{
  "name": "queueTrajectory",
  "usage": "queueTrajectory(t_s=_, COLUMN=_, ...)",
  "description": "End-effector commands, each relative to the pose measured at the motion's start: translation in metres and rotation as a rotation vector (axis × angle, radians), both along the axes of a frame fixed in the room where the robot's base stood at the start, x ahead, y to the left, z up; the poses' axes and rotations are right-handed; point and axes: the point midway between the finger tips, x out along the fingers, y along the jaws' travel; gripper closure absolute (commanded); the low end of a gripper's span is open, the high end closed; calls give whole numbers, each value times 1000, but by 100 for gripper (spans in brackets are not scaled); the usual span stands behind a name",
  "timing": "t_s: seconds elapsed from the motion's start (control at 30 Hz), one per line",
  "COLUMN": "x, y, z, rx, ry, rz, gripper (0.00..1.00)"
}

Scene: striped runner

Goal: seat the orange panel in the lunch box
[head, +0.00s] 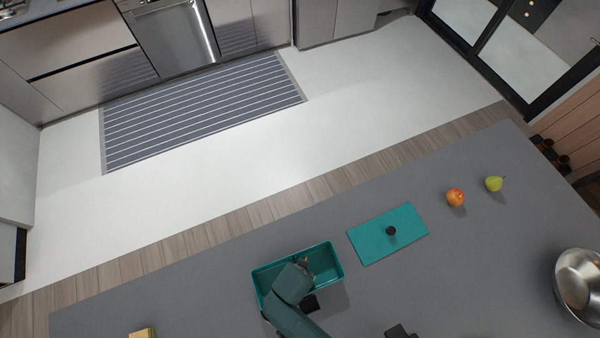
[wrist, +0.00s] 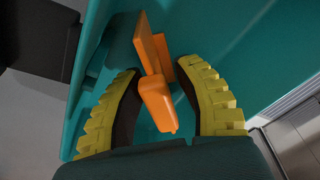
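The orange panel (wrist: 150,52) shows in the wrist view with its narrow orange bar (wrist: 158,105) pointing towards the camera. My gripper (wrist: 160,70) has its two yellow ridged fingers on either side of this orange part. Gaps show beside the near bar; contact at the fingertips is unclear. The teal lunch box (head: 335,253) stands open on the counter in the head view, and its teal wall (wrist: 235,40) fills much of the wrist view. My gripper is over or inside the box. In the head view my arm hides most of the panel and part of the box.
A flat teal lid (head: 370,246) with a dark knob (head: 391,230) lies right of the box on the grey counter (head: 470,260). An apple (head: 455,197), a pear (head: 494,184) and a metal bowl (head: 580,285) are farther right. A yellowish block (head: 143,333) is at lower left.

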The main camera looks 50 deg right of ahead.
Motion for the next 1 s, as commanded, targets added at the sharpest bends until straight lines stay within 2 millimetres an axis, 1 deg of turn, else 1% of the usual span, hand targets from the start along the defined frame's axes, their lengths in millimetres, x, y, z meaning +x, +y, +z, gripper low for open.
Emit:
queueTrajectory(t_s=0.03, x=0, y=1, z=13, rx=0, ry=0, rz=1, gripper=67)
queueTrajectory(t_s=0.2, x=-1, y=5, z=44, rx=-1, ry=-1, rz=1, gripper=67)
queueTrajectory(t_s=0.33, x=-2, y=8, z=65, rx=-1, ry=-1, rz=1, gripper=67)
queueTrajectory(t_s=0.43, x=-2, y=10, z=71, rx=-1, ry=-1, rz=1, gripper=67)
queueTrajectory(t_s=0.63, x=-2, y=10, z=69, rx=-1, ry=-1, rz=0, gripper=67)
queueTrajectory(t_s=0.7, x=4, y=10, z=73, rx=1, ry=-17, rz=10, gripper=67)
queueTrajectory(t_s=0.77, x=21, y=12, z=84, rx=6, ry=-58, rz=37, gripper=67)
queueTrajectory(t_s=0.83, x=55, y=14, z=110, rx=9, ry=-150, rz=100, gripper=67)
queueTrajectory(t_s=0.87, x=75, y=16, z=126, rx=8, ry=-203, rz=138, gripper=67)
queueTrajectory(t_s=0.9, x=103, y=17, z=154, rx=0, ry=-289, rz=198, gripper=67)
queueTrajectory(t_s=0.97, x=147, y=20, z=206, rx=-28, ry=-435, rz=301, gripper=67)
queueTrajectory(t_s=1.0, x=172, y=21, z=244, rx=-58, ry=-533, rz=371, gripper=67)
